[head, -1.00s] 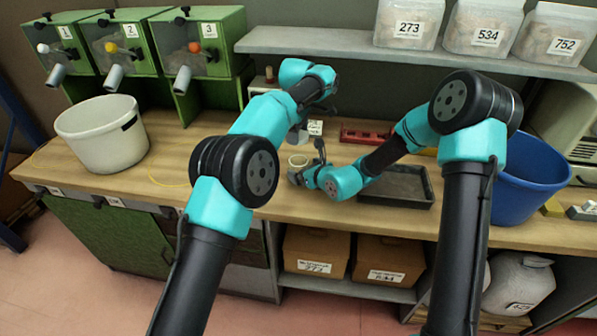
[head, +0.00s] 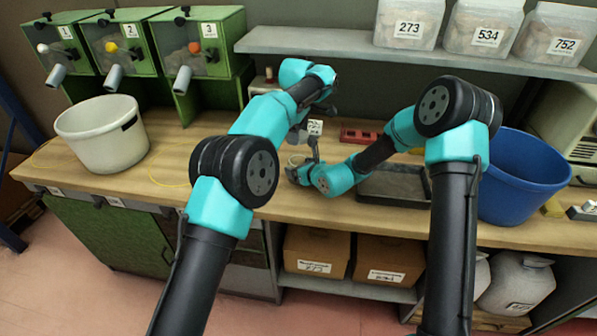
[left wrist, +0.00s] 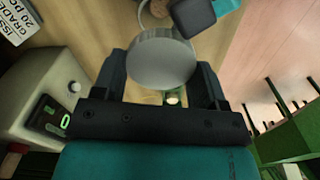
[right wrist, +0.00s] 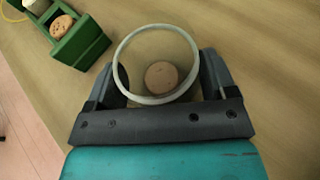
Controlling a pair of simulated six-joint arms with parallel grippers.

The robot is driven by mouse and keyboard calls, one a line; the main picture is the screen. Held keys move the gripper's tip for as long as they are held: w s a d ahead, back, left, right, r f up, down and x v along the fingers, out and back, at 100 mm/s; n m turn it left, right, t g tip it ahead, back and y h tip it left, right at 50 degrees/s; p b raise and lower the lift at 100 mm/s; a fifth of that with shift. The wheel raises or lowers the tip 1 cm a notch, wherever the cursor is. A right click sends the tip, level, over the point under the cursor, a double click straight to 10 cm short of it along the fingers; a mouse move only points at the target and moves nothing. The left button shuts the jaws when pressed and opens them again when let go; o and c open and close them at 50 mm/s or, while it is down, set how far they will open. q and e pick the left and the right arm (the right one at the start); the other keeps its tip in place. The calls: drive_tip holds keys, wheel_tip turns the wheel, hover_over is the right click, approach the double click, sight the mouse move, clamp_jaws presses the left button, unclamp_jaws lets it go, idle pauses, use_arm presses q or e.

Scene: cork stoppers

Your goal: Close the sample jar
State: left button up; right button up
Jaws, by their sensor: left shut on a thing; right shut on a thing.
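My left gripper (left wrist: 162,85) is shut on a round grey lid (left wrist: 160,62), held flat between its fingers. In the head view the left gripper (head: 300,132) is above and behind my right gripper (head: 300,170). The right gripper is shut on the sample jar (right wrist: 121,78), a clear round jar with a pale rim, seen from above in the right wrist view. The jar's mouth is open and a round cork stopper (right wrist: 162,77) shows inside. In the left wrist view part of the right gripper (left wrist: 193,14) shows beyond the lid, which hides most of the jar.
A green holder with cork stoppers (right wrist: 80,42) lies near the jar in the right wrist view. A pale device with a green display (left wrist: 35,95) stands beside the left gripper. A dark tray (head: 385,184), red object (head: 358,136), blue bin (head: 520,180) and white bucket (head: 95,140) are on the bench.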

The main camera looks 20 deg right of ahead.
drive_tip(key=c, duration=0.5)
use_arm(q)
drive_tip(key=shift+f, duration=2.5)
drive_tip(key=shift+f, duration=0.1)
drive_tip(key=shift+f, duration=0.75)
drive_tip(key=shift+f, duration=0.55)
use_arm(e)
drive_tip(key=c, duration=0.5)
